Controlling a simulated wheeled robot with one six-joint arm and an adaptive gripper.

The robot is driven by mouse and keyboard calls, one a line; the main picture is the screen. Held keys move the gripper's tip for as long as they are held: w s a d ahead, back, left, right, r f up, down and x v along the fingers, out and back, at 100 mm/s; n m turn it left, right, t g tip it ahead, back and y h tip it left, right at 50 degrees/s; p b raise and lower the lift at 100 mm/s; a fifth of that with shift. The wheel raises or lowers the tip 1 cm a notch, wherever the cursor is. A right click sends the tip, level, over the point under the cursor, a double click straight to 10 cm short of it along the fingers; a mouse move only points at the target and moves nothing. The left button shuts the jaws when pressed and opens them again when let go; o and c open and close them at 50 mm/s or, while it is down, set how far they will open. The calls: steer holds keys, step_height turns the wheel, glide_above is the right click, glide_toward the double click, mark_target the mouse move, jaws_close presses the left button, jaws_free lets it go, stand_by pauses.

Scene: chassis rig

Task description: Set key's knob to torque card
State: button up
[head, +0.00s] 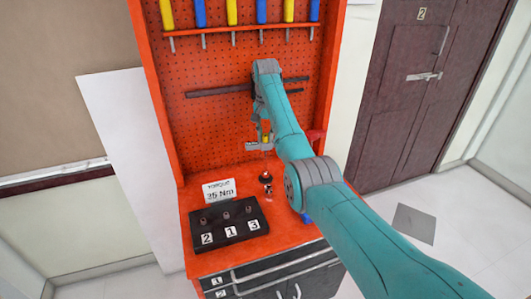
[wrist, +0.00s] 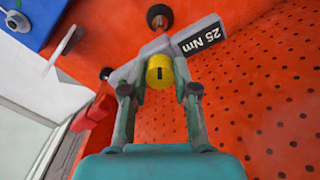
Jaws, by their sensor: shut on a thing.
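The torque card (head: 219,191) stands white on the bench behind a dark block and reads "TORQUE 35 Nm". The key (head: 256,147) is a grey body just below my gripper, in front of the pegboard. In the wrist view its dark plate (wrist: 203,37) reads "25 Nm". Its yellow knob (wrist: 159,73) has a black mark on its face and also shows in the head view (head: 266,138). My gripper (wrist: 159,80) is shut on the knob, one finger on each side. How the key is supported is unclear.
The dark block (head: 232,227) has several small pegs labelled 2, 1, 3. Yellow and blue handled tools (head: 232,13) hang from a rack above. Drawers (head: 270,279) are below; a door (head: 420,90) is right.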

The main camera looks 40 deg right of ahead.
steer(key=m, duration=0.3)
steer(key=shift+m, duration=0.4)
steer(key=o, duration=0.7)
steer(key=n, duration=0.5)
steer(key=shift+n, duration=0.3)
steer(key=n, duration=0.5)
steer(key=shift+n, duration=0.3)
steer(key=shift+c, duration=0.3)
